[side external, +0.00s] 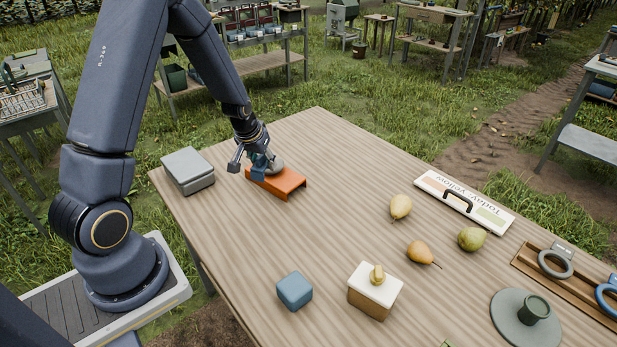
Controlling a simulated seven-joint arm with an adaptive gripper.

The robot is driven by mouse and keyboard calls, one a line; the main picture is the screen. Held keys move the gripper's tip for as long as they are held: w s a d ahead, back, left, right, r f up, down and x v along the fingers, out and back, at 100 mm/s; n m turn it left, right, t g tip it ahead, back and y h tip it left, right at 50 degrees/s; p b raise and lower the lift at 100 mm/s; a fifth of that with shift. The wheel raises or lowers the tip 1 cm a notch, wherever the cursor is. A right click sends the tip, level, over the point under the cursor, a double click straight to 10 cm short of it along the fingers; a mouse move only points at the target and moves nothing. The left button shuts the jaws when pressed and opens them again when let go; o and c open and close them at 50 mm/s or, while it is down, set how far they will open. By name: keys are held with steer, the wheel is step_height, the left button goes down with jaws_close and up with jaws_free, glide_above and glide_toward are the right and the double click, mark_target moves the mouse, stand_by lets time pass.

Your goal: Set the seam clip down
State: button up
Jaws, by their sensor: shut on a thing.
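My gripper (256,166) is low over the left far part of the wooden table, at the orange stand (289,184). It is shut on a small greyish thing (276,166), which I take to be the seam clip. The fingers and their small size in the picture hide much of it. It shows just above the back part of the orange stand's top; I cannot tell whether it touches the stand.
A grey flat box (188,171) stands left of the stand. A blue block (294,290), a white-topped box (375,289), pears (472,239), a sign board (465,201), a wooden tray (530,263) and a round plate (510,323) lie nearer and right. The table's middle is clear.

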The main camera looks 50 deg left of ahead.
steer(key=w+d+r+m+h, duration=0.1)
steer(key=d+m, duration=0.2)
steer(key=d, duration=0.7)
steer(key=w+d+r+m+h, duration=0.1)
steer(key=w+d+m, duration=0.15)
steer(key=d, duration=0.65)
steer(key=shift+m, duration=0.25)
steer(key=w+f, duration=0.3)
steer(key=w, duration=0.1)
steer(key=w+f, duration=0.6)
steer(key=w, duration=0.1)
steer(key=shift+w+d, duration=0.25)
steer(key=shift+w, duration=0.1)
steer(key=shift+w+f, duration=0.45)
steer(key=shift+f, duration=0.15)
steer(key=shift+w+f, duration=0.1)
steer(key=shift+f, duration=1.5)
steer(key=o, duration=1)
steer(key=shift+f, duration=0.1)
